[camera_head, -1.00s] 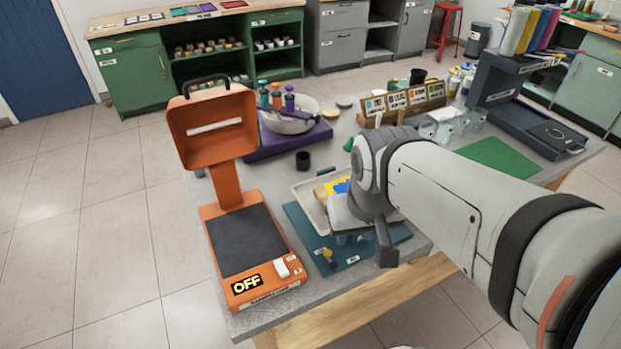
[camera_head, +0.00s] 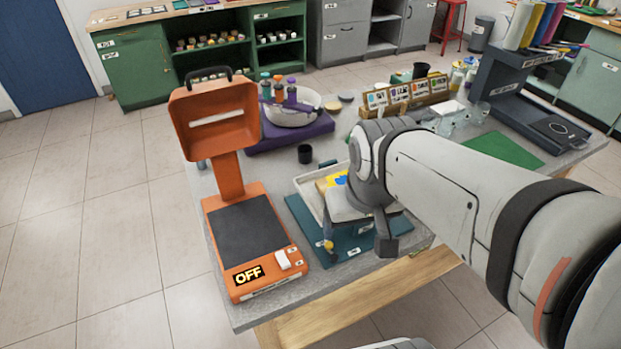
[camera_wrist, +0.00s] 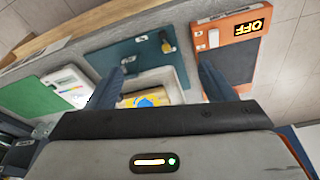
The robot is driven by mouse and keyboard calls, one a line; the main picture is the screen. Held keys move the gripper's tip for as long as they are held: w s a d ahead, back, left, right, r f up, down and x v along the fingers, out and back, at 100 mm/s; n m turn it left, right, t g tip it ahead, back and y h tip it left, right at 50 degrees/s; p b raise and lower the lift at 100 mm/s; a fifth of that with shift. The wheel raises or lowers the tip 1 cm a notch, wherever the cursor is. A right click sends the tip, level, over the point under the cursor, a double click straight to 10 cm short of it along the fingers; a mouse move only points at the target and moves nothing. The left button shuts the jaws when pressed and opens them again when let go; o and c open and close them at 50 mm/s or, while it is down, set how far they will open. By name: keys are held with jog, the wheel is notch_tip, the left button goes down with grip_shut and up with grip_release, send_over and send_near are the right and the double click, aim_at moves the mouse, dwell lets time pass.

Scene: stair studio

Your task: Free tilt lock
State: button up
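An orange device (camera_head: 222,120) with an upright hooded head stands at the left end of the table. Its base has a dark pad (camera_head: 248,232), a lit OFF display (camera_head: 248,275) and a white rocker switch (camera_head: 289,258). A small yellow-knobbed piece (camera_head: 328,245) is on the teal mat (camera_head: 345,253); it also shows in the wrist view (camera_wrist: 166,46). I cannot tell which part is the tilt lock. My gripper (camera_wrist: 160,77) is open and empty, its two fingers apart above the mat and tray area. My arm hides much of it in the head view.
A dark stand (camera_head: 510,90) and green mat (camera_head: 505,150) are at right.

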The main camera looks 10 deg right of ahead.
jog(key=shift+w+a+f+n, duration=0.2)
jog(key=shift+f+n, duration=0.15)
jog(key=shift+n, duration=0.15)
jog(key=shift+c, duration=0.6)
jog(key=w+a+f+n+g+h+b, duration=0.1)
jog(key=a+f+n, duration=0.1)
jog(key=n, duration=0.1)
jog(key=w+a+f+n+g+h+b, duration=0.1)
jog(key=w+n+b, duration=0.1)
jog(key=n, duration=0.1)
jog(key=w+a+f+n+h+b, duration=0.1)
jog(key=w+a+f+n, duration=0.1)
jog(key=n, duration=0.1)
jog(key=shift+a+f+g, duration=0.3)
jog(key=shift+g, duration=0.1)
jog(key=c, duration=0.8)
jog(key=w+a+f+n+h+b, duration=0.1)
jog(key=a+n, duration=0.2)
jog(key=w+a+f+n+h+b, duration=0.1)
jog(key=w+a+f+n+h, duration=0.1)
jog(key=a+n, duration=0.1)
jog(key=w+a+f+n+t+h+b, duration=0.1)
jog(key=a+f+n, duration=0.1)
jog(key=a+n, duration=0.1)
jog(key=shift+w+f+h+b, duration=0.2)
jog(key=shift+h+b, duration=0.1)
jog(key=shift+h, duration=0.1)
grip_shut()
jog(key=shift+r, duration=0.1)
